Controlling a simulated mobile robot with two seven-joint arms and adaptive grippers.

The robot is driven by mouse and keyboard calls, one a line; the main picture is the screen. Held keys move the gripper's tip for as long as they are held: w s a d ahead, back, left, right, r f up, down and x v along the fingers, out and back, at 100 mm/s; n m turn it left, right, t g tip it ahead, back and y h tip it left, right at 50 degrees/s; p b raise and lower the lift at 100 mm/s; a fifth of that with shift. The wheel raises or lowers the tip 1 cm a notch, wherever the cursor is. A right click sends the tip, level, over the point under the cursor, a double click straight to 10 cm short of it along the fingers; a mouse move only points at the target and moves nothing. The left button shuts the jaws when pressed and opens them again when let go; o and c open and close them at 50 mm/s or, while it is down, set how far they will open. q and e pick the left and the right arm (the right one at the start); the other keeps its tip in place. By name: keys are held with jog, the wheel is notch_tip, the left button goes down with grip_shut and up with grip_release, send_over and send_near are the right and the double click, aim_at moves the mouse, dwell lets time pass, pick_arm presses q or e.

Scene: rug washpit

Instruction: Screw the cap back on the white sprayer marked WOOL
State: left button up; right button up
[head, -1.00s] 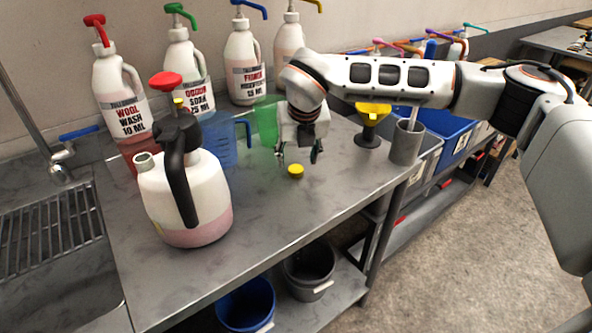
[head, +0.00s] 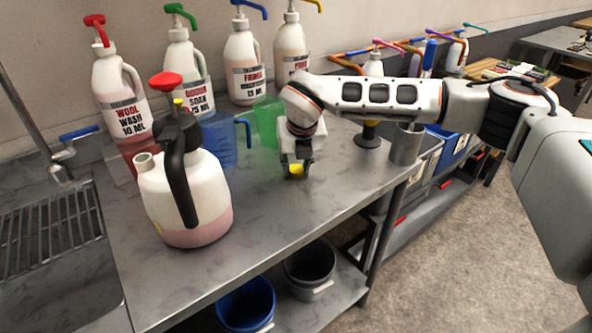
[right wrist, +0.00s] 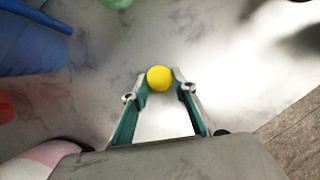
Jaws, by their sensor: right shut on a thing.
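The white sprayer (head: 205,190) stands upright on the steel bench in the head view, with pink liquid low in it. It has a black handle and a red pump knob (head: 165,79). A short pale spout (head: 145,161) on its left side shows an open mouth. No WOOL mark shows on the side facing me. My right gripper (head: 295,172) is down at the bench, right of the sprayer, shut on the yellow cap (head: 296,169). In the right wrist view the cap (right wrist: 159,78) sits between the fingertips (right wrist: 159,84). My left gripper is not in view.
A blue jug (head: 218,142) and a green beaker (head: 267,122) stand behind, between sprayer and gripper. Pump bottles, one marked WOOL WASH (head: 122,100), line the wall. A sink (head: 55,235) lies left. The front bench is clear.

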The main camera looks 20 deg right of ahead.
aim_at(297, 171)
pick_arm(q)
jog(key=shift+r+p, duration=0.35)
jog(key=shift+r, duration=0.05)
pick_arm(e)
notch_tip(297, 171, up, 20)
dwell(0.6)
